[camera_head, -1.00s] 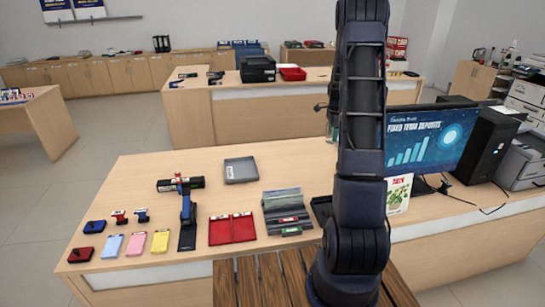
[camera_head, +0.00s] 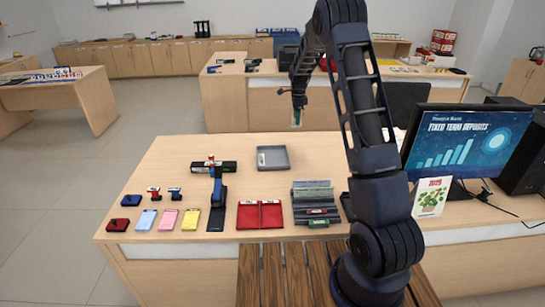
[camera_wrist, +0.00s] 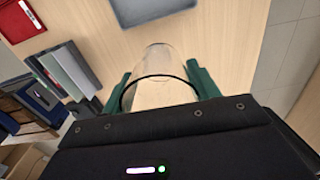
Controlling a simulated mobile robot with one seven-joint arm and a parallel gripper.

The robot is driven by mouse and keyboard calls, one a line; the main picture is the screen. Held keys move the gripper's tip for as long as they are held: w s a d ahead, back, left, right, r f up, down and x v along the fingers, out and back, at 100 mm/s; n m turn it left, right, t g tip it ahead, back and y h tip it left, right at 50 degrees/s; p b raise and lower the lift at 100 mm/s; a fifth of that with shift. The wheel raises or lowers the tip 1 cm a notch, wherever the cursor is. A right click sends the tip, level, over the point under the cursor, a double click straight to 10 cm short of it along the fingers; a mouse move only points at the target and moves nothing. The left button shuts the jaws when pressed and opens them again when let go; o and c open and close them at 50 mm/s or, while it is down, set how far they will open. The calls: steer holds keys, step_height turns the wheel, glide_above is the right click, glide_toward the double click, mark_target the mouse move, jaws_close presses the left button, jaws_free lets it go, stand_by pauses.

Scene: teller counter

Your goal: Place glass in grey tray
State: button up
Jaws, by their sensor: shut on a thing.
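My gripper (camera_head: 298,119) hangs in the air above the far edge of the counter, right of and higher in the picture than the grey tray. It is shut on a clear glass (camera_wrist: 160,75), which shows between its green fingers in the wrist view. In the head view the glass is too small to make out clearly. The grey tray (camera_head: 272,158) lies on the counter and looks empty. A part of the tray's edge also shows at the top of the wrist view (camera_wrist: 130,14).
On the counter (camera_head: 310,150) stand a stamp holder (camera_head: 218,190), red pads (camera_head: 260,215), a grey sorter (camera_head: 312,197), several coloured pads at the left, a calendar (camera_head: 431,197) and a monitor (camera_head: 458,148).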

steer(key=a, duration=1.1)
glide_above(272, 159)
step_height(272, 159, down, 20)
steer(key=shift+d+r, duration=0.1)
steer(key=o, duration=1.1)
steer(key=shift+f, duration=0.2)
steer(key=shift+r, duration=0.15)
